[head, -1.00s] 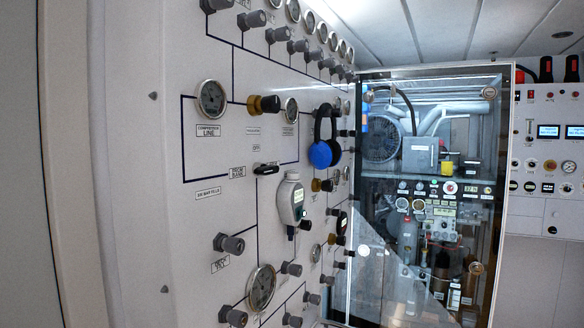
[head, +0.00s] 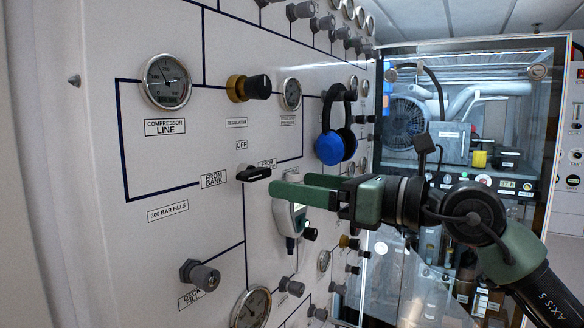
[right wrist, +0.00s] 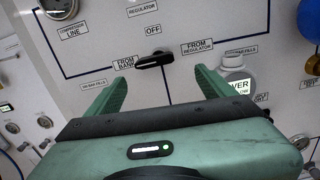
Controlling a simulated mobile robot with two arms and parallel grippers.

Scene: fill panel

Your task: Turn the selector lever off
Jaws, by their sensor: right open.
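The selector lever (head: 254,173) is a small black handle on the white panel. In the right wrist view the lever (right wrist: 154,61) lies nearly level, its handle pointing left toward the "FROM BANK" label (right wrist: 125,63). The "OFF" label (right wrist: 154,29) is above it and the "FROM REGULATOR" label (right wrist: 197,46) is to its right. My right gripper (head: 288,185) is open and empty, its green fingers pointing at the panel just right of the lever. In the right wrist view its fingertips (right wrist: 158,75) are on either side of and below the lever. My left gripper is out of view.
Blue headphones (head: 336,146) hang on the panel beyond the gripper. A grey handheld device with a display (head: 287,217) sits partly behind my fingers. A glass-fronted cabinet (head: 400,290) stands behind.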

